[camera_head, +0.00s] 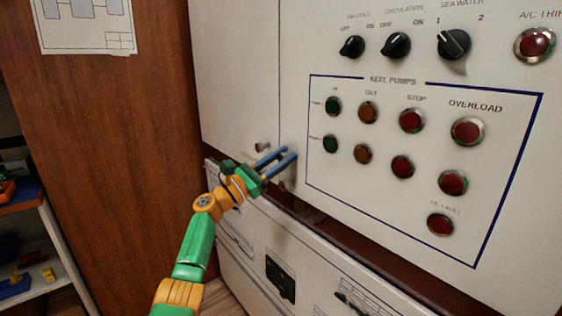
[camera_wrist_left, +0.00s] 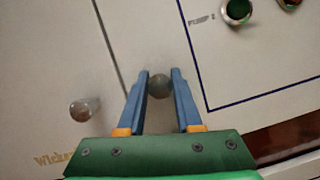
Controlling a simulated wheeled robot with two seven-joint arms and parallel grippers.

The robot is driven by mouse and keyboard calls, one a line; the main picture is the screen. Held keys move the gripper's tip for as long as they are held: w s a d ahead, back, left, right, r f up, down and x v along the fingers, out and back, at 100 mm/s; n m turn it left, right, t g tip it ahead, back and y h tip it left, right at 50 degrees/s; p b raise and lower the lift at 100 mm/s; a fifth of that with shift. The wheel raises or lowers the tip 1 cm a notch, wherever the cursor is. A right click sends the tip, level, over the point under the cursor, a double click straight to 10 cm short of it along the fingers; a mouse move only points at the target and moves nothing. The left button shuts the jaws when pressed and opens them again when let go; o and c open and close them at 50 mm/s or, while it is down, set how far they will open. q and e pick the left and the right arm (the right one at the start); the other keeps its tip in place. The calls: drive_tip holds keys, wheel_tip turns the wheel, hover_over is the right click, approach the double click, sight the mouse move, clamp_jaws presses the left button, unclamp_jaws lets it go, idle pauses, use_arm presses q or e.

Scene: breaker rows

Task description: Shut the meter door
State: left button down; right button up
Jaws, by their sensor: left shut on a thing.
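My left gripper (camera_head: 289,153) reaches up from below to the white cabinet front. In the left wrist view its two blue fingers (camera_wrist_left: 161,76) are closed around a small round grey knob (camera_wrist_left: 160,86). This knob sits just right of the seam, on the panel (camera_head: 430,225) with the KEEL PUMPS frame. A second knob (camera_head: 262,147) on the white panel (camera_head: 235,70) left of the seam is free; it also shows in the left wrist view (camera_wrist_left: 83,110). No meter is visible, and I cannot tell which panel is the meter door. Both panels look nearly flush. My right gripper is not in view.
Black rotary switches (camera_head: 397,46) and several red, orange and green round buttons (camera_head: 411,119) stick out of the right panel. Lower white fronts (camera_head: 265,240) lie beneath a dark red ledge. A wooden side wall (camera_head: 110,130) and a shelf (camera_head: 55,250) stand at left.

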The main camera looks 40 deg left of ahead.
use_arm(q)
drive_tip(key=shift+r, duration=0.2)
drive_tip(key=c, duration=0.6)
unclamp_jaws()
drive_tip(key=shift+r, duration=0.1)
drive_tip(key=shift+d, duration=0.1)
drive_tip(key=shift+f, duration=0.45)
drive_tip(key=v, duration=0.2)
drive_tip(key=b+v, duration=0.1)
drive_tip(key=v, duration=0.1)
drive_tip(key=b+v, duration=0.1)
drive_tip(key=v, duration=0.1)
drive_tip(key=shift+s+a+r, duration=0.2)
drive_tip(key=shift+s+a, duration=0.05)
drive_tip(key=shift+s, duration=0.15)
drive_tip(key=shift+s, duration=0.1)
